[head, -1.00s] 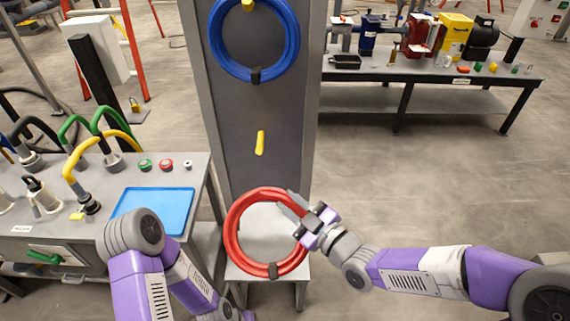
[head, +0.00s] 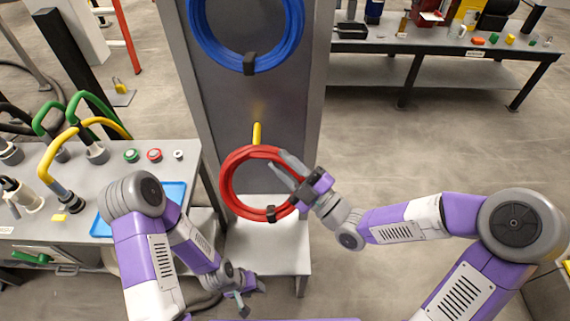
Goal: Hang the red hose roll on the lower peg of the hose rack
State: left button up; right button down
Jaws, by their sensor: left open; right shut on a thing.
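The red hose roll (head: 232,200) is upright in front of the grey hose rack (head: 225,110), above a low grey stand. My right gripper (head: 279,161) is shut on the roll's right side. The rack's yellow lower peg (head: 257,130) shows just above the roll's top edge, which overlaps its lower end. I cannot tell whether the peg and roll touch; the peg does not show inside the ring. My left gripper (head: 250,295) is open and empty, low in front of the stand.
A blue hose roll (head: 203,45) hangs higher on the rack. The low grey stand (head: 265,255) has a bare top. A workbench (head: 105,185) with hoses, buttons and a blue tray (head: 177,192) stands left. Another bench (head: 440,55) stands back right; floor between is clear.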

jog(key=shift+w, duration=0.7)
jog(key=shift+w+f, duration=0.1)
jog(key=shift+w, duration=0.55)
jog(key=w, duration=0.3)
jog(key=w+f, duration=0.1)
jog(key=w, duration=0.1)
jog(key=shift+w+f+b, duration=0.1)
jog(key=shift+w+b, duration=0.3)
jog(key=c, duration=0.9)
grip_release()
jog(key=shift+w+f, duration=0.1)
jog(key=shift+o, duration=0.3)
